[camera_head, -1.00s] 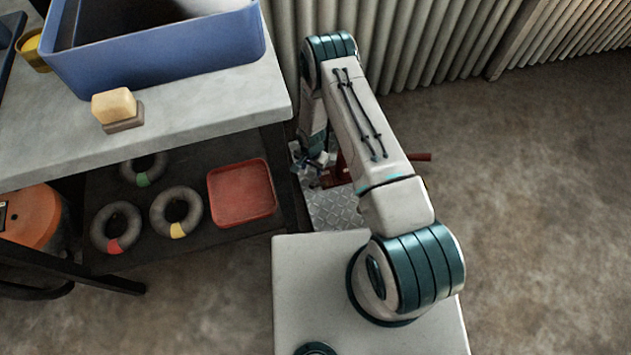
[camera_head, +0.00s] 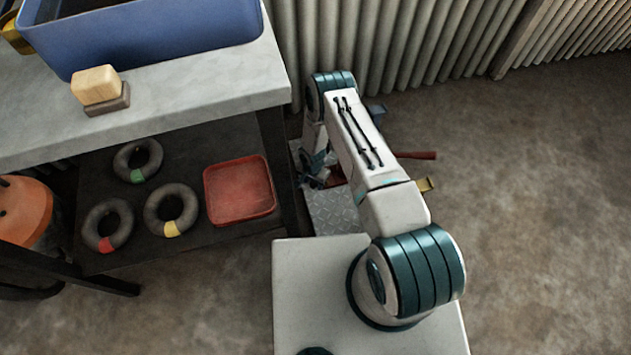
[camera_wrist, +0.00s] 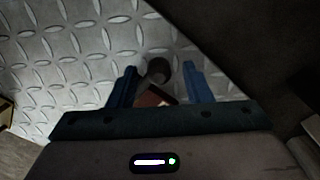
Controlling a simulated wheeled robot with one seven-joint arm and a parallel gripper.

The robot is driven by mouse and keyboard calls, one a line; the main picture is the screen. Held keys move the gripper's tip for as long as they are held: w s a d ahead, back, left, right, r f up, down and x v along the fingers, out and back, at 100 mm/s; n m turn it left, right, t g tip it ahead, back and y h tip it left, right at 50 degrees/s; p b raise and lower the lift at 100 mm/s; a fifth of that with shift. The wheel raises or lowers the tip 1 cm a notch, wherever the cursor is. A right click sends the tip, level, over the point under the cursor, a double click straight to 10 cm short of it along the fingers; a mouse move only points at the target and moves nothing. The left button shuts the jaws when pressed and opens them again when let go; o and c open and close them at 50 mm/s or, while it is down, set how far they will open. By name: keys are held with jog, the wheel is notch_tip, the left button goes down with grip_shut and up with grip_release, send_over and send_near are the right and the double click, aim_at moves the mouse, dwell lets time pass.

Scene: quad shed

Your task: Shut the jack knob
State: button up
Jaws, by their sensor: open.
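In the wrist view a dark round knob (camera_wrist: 158,70) lies between the two blue fingers of my gripper (camera_wrist: 159,76), with a gap to each side. A reddish-brown part (camera_wrist: 153,97) shows just below it, partly hidden by my gripper. In the head view my gripper (camera_head: 318,180) is low beside the dark shelf leg, above a diamond-plate surface (camera_head: 333,208). Red metal of the jack (camera_head: 337,173) shows beside it, and a red bar (camera_head: 415,155) sticks out right of my arm. My arm hides most of the jack, and the knob cannot be made out there.
A workbench (camera_head: 190,95) at the left carries a blue bin (camera_head: 150,45) and a sponge-like block (camera_head: 97,86). Its lower shelf holds a red tray (camera_head: 240,190) and several dark rings. The floor at right is clear.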

jog(key=c, duration=0.8)
jog(key=shift+w+d, duration=0.1)
jog(key=shift+d, duration=0.05)
jog(key=shift+c, duration=0.3)
jog(key=shift+a+n, duration=0.2)
jog(key=shift+n, duration=0.2)
jog(key=shift+r+n, duration=0.1)
jog(key=shift+n, duration=0.3)
jog(key=shift+s+d, duration=0.25)
jog(key=shift+s, duration=0.1)
jog(key=o, duration=0.9)
jog(key=shift+c, duration=0.2)
